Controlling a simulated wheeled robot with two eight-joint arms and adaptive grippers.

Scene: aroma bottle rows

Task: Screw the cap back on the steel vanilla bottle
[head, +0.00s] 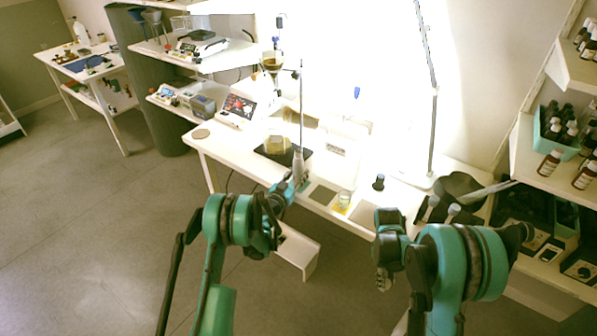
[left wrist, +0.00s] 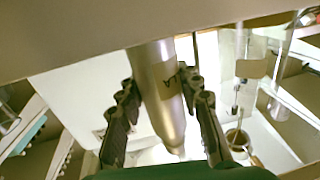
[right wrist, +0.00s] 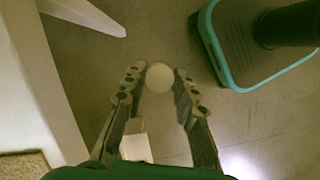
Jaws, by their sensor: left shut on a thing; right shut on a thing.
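The steel bottle (head: 298,168) stands upright above the table's front edge in the head view, with its narrow end up. My left gripper (head: 299,182) is shut around its body. In the left wrist view the bottle (left wrist: 164,88) lies between both fingers, with a dark mark on its side. My right gripper (head: 383,280) hangs low in front of the table, right of the bottle and well apart from it. In the right wrist view it is shut on a round, pale cap (right wrist: 161,78), held at the fingertips. The cap cannot be made out in the head view.
A thin stand (head: 301,100) rises behind the bottle. Shelves with brown bottles (head: 549,165) are at the right. Floor is clear at left.

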